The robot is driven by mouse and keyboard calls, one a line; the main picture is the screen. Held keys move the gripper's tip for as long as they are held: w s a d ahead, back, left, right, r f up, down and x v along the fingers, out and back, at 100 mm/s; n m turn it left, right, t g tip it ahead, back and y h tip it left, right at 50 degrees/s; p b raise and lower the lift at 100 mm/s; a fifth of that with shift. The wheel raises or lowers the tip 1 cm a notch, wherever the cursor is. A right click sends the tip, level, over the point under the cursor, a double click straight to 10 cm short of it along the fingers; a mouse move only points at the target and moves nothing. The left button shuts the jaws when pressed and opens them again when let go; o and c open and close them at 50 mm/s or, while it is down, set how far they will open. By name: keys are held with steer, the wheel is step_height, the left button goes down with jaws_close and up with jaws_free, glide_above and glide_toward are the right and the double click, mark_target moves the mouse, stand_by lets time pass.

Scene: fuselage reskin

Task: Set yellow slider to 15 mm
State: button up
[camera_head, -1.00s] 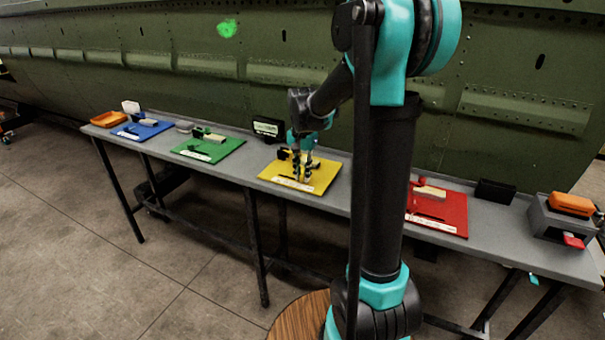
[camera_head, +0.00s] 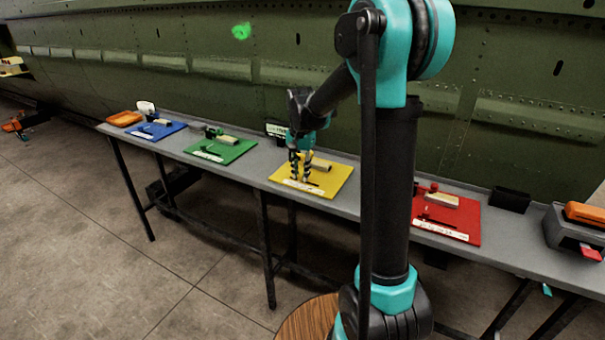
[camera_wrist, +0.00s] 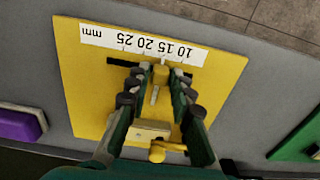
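The yellow board (camera_head: 332,180) lies on the bench, with my gripper (camera_head: 300,181) low over its left front part. In the wrist view the yellow board (camera_wrist: 82,92) carries a white mm scale (camera_wrist: 142,43), seen upside down, with 10 toward the right and 25 toward the left. A dark slot runs below the scale. The yellow slider knob (camera_wrist: 160,74) stands in the slot, near the middle numbers; its exact reading is unclear. My gripper (camera_wrist: 159,82) has a finger on each side of the knob, with visible gaps. A pale block (camera_wrist: 150,132) and a yellow knob (camera_wrist: 158,153) lie nearer the palm.
A green board (camera_head: 220,151) and blue board (camera_head: 148,130) lie to the left, a red board (camera_head: 455,215) to the right. A small dark display (camera_head: 277,129) stands behind the yellow board. The green fuselage wall (camera_head: 200,50) rises behind the bench.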

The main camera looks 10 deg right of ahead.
mark_target(301, 175)
steer(key=shift+o, duration=1.2)
steer(key=shift+r, duration=0.1)
step_height(301, 175, up, 12)
steer(key=shift+s, duration=0.1)
